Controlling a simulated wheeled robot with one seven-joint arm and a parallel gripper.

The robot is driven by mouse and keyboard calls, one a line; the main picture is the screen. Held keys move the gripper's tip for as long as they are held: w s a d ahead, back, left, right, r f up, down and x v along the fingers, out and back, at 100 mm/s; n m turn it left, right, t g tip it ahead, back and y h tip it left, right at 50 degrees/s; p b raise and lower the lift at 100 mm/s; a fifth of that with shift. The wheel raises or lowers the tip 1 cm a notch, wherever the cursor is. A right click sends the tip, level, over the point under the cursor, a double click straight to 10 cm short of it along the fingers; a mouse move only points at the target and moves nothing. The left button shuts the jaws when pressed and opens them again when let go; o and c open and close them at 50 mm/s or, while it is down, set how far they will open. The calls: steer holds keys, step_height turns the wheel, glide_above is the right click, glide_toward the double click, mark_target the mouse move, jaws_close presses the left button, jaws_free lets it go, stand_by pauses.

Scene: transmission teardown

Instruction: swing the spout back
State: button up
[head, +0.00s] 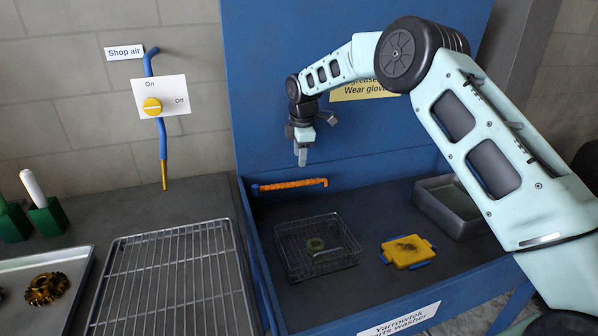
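The orange segmented spout (290,184) lies roughly level along the back of the blue parts washer. Its blue end is at the left wall and its tip points right.
A wire rack (170,285) lies left. The shop air valve (153,106) is on the wall.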

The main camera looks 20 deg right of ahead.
step_height(320, 180, up, 7)
steer(key=s, duration=0.1)
steer(key=shift+s, duration=0.25)
steer(key=s+a+r+m, duration=0.1)
steer(key=s+a, duration=0.4)
steer(key=s, duration=0.3)
steer(key=s+a+r+m+g+y, duration=0.1)
steer(key=s+a+m, duration=0.1)
steer(key=s+a, duration=0.55)
steer(key=s+a+r+m, duration=0.1)
steer(key=s+a, duration=0.2)
steer(key=s, duration=0.6)
steer(key=s+d+f+m, duration=0.2)
steer(key=s, duration=1.1)
steer(key=s+d+f+m+g, duration=0.1)
steer(key=s+f+m, duration=0.2)
steer(key=s, duration=1)
steer(key=shift+d+m, duration=0.3)
steer(key=shift+d, duration=0.1)
